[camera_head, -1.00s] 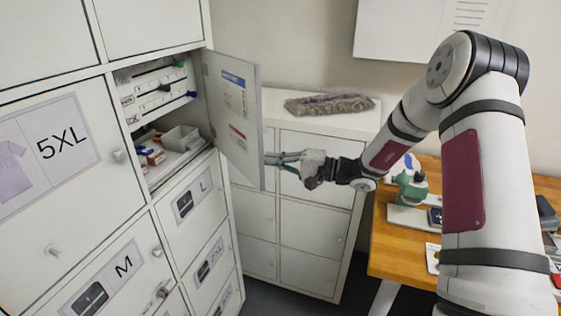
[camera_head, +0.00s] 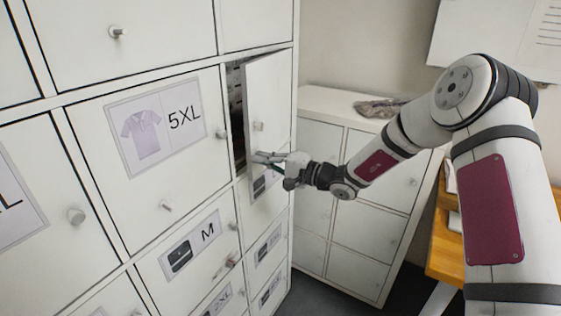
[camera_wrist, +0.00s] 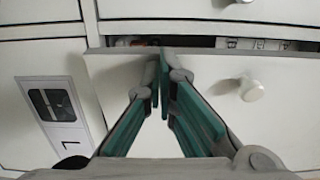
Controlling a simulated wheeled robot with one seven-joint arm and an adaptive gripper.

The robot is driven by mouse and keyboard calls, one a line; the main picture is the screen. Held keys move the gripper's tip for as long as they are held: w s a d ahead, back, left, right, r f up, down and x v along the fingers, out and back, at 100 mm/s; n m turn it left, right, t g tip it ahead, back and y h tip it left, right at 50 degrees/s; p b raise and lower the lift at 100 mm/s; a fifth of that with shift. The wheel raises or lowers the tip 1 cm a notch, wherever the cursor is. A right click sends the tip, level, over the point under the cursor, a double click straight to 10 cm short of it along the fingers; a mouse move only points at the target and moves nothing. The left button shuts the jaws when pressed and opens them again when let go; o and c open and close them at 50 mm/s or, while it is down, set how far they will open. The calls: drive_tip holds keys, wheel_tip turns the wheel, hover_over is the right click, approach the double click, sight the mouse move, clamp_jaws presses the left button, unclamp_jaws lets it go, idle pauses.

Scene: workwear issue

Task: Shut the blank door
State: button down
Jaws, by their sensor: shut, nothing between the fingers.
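The blank door (camera_head: 268,105) is a plain white locker door with a small round knob, in the head view right of the 5XL door. It stands partly open, with a narrow dark gap (camera_head: 237,115) along its left side. In the wrist view the door (camera_wrist: 215,75) lies beneath my fingers, with its knob to the right and the gap along its upper edge. My gripper (camera_head: 262,158) is shut and empty, at the lower part of the door's outer face. In the wrist view its fingertips (camera_wrist: 164,62) seem to be at the door; contact is unclear.
The 5XL door (camera_head: 150,150), the M door (camera_head: 195,250) and other labelled doors around are shut, with protruding knobs. A lower white cabinet (camera_head: 345,190) with a grey bundle (camera_head: 380,108) on top stands behind. A wooden table (camera_head: 447,245) is at right.

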drive_tip(key=shift+x, duration=1)
drive_tip(key=shift+s+a, duration=0.1)
drive_tip(key=shift+s, duration=0.15)
